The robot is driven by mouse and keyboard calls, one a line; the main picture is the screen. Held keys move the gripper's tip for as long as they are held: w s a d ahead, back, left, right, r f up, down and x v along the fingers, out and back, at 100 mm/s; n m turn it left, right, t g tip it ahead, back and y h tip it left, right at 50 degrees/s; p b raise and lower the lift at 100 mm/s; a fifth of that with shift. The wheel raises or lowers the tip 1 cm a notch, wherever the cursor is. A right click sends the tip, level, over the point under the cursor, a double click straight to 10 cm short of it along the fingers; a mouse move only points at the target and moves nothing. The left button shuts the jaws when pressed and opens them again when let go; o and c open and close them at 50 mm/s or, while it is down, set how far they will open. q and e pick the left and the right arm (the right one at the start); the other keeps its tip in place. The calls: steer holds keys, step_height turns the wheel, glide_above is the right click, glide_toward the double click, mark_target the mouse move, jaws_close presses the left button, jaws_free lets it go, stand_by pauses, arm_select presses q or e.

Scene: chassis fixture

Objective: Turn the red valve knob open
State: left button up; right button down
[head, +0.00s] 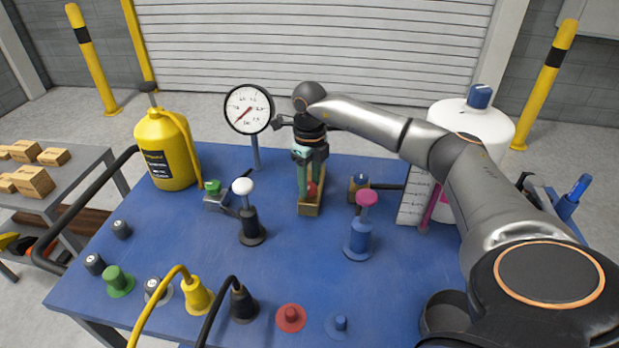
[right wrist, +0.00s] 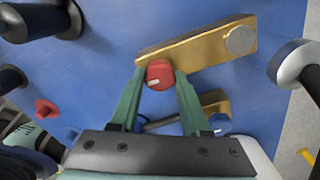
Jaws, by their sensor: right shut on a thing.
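The red valve knob (head: 311,189) sits on a brass valve body (head: 310,209) near the middle of the blue table. In the right wrist view the knob (right wrist: 160,75) lies between the tips of my right gripper's green fingers, at one end of the brass body (right wrist: 205,48). My right gripper (head: 309,184) reaches down from above and is shut on the knob, partly hiding it in the head view. The knob's white mark shows faintly in the wrist view. My left gripper is not in view.
A round gauge (head: 248,109) stands behind the valve. A white-topped plunger (head: 243,187) and a pink-topped one (head: 367,198) flank it. A yellow canister (head: 165,150) stands at left, a white jug (head: 470,126) at right. Coloured buttons and plugs line the front.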

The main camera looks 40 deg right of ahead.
mark_target(310, 186)
stand_by(0.4)
steer(key=shift+c, duration=1.9)
jaws_free()
step_height(310, 186, up, 13)
steer(key=shift+f+b, duration=0.2)
steer(key=shift+b, duration=0.15)
